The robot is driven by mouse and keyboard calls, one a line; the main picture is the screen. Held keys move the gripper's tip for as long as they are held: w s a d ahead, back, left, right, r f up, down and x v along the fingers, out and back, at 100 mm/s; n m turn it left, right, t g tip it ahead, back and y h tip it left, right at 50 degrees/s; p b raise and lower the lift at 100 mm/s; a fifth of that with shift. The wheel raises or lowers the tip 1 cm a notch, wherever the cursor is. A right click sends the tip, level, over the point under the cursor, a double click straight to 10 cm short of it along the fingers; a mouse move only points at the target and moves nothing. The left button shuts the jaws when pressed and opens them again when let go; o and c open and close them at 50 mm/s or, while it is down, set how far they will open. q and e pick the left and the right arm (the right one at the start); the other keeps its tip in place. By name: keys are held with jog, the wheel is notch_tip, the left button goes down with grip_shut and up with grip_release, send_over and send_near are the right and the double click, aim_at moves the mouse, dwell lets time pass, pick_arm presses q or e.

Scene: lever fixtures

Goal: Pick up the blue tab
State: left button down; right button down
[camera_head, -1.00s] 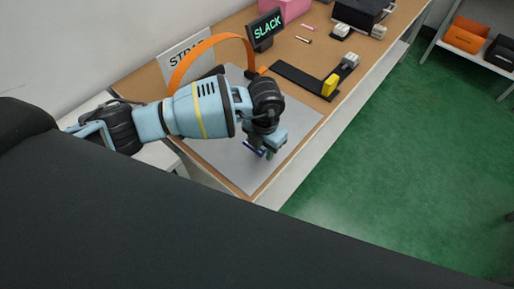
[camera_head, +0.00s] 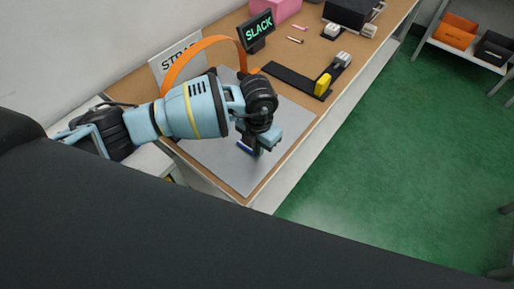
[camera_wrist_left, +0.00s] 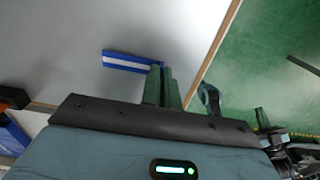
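The blue tab (camera_head: 244,147) is a thin blue strip with a white stripe, over the grey mat (camera_head: 220,165) near the table's front corner. In the left wrist view the blue tab (camera_wrist_left: 128,61) reaches left from my fingertips. My left gripper (camera_head: 257,150) points down at the tab's right end. In the left wrist view its green fingers (camera_wrist_left: 161,75) are close together and look shut on that end. The fingers hide the tab's end. I cannot tell whether the tab touches the mat.
An orange strap (camera_head: 205,43) arches behind my left arm, by a white sign (camera_head: 178,58). A SLACK display (camera_head: 256,30) and a black fixture with a yellow block (camera_head: 322,84) stand farther back. The mat's right part is clear. Green floor (camera_head: 400,170) lies beyond the table edge.

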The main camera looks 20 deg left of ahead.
pick_arm(q)
jog(key=r, duration=0.1)
jog(key=s+r, duration=0.1)
jog(key=r, duration=0.1)
jog(key=shift+s+d, duration=0.1)
jog(key=s+d+r, duration=0.1)
jog(key=s+d, duration=0.2)
jog(key=s, duration=1.1)
jog(key=shift+s+p, duration=0.3)
jog(key=shift+p, duration=0.05)
jog(key=shift+r, duration=0.1)
